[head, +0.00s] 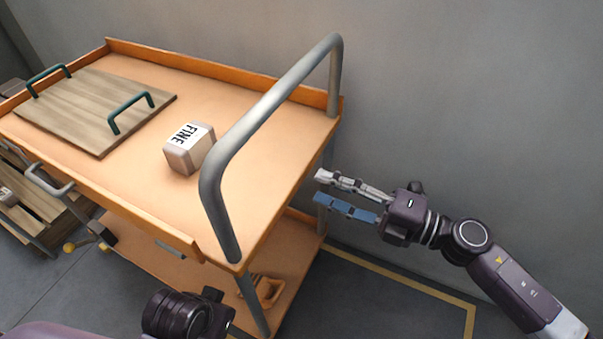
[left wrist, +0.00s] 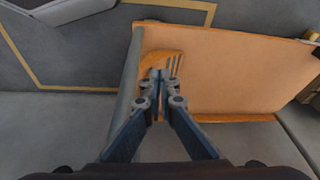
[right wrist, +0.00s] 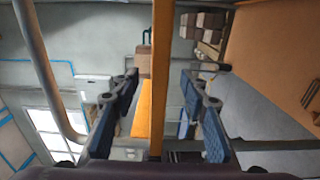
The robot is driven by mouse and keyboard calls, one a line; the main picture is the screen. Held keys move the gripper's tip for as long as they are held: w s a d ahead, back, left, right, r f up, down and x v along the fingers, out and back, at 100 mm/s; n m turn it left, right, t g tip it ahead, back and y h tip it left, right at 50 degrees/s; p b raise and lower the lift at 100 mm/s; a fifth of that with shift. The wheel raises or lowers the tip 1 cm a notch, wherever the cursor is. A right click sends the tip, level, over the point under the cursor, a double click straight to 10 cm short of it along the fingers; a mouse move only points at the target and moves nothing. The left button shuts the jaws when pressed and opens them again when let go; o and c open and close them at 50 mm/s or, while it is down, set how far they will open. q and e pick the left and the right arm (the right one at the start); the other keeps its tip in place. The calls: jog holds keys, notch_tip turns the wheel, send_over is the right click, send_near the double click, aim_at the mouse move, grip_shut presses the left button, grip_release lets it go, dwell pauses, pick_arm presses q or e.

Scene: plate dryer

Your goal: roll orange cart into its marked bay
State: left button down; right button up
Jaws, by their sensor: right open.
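The orange cart (head: 283,121) stands along the wall, with a grey tubular handle (head: 275,97) at its near right end. A yellow floor line (head: 400,281), part of a marked bay, runs right of the cart and shows in the left wrist view (left wrist: 35,62). My right gripper (head: 318,185) is open just beyond the cart's right end. In the right wrist view an orange cart edge (right wrist: 160,75) appears between its fingers; contact is unclear. My left gripper (left wrist: 159,74) is shut and empty, above the cart's lower shelf (left wrist: 225,75); its fingertips are hidden in the head view.
On the cart's top lie a wooden board (head: 80,112) with green handles and a box marked FINE (head: 188,150). A wooden piece (head: 266,291) lies on the lower shelf. Another wooden cart (head: 30,225) stands at the left. The grey wall (head: 470,110) is close behind.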

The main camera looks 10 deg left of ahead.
aim_at(302, 180)
jog(key=p+x, duration=0.2)
jog(key=x, duration=0.4)
jog(key=shift+a, duration=0.15)
pick_arm(q)
notch_tip(302, 180, down, 10)
jog(key=shift+w+d+r+g, duration=0.15)
jog(key=shift+w+g, duration=0.05)
jog(key=shift+g, duration=0.1)
pick_arm(e)
jog(key=shift+w+a, duration=0.2)
jog(key=shift+a, duration=0.2)
jog(key=shift+f, duration=0.1)
grip_shut()
